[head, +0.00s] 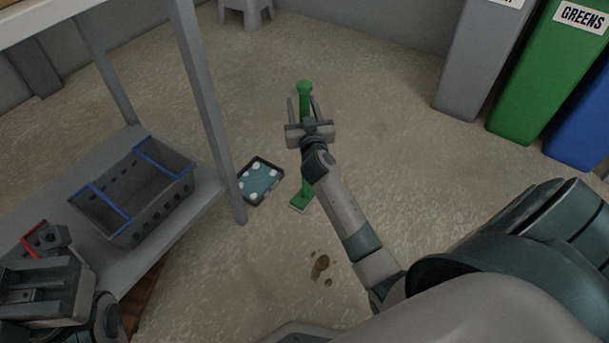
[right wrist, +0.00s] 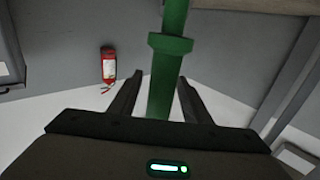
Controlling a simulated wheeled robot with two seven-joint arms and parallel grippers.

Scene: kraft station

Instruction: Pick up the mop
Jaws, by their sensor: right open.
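The green mop (head: 305,190) stands upright on the floor near the middle of the head view, its round knob on top and its flat foot low down. My right gripper (head: 303,104) is open near the upper end of the handle, with a finger on each side of it. In the right wrist view, the handle (right wrist: 174,22) with its collar runs between the open fingers (right wrist: 156,82), with gaps on both sides. My right forearm hides part of the handle. My left gripper (head: 45,265) is at the lower left, away from the mop; its jaws are unclear.
A grey shelf unit (head: 203,205) with a grey and blue basket (head: 166,202) stands at left. A dark tray (head: 248,202) and a brown stain (head: 319,264) are on the floor. A green bin (head: 533,75) stands among others at right. A fire extinguisher (right wrist: 108,66) shows in the wrist view.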

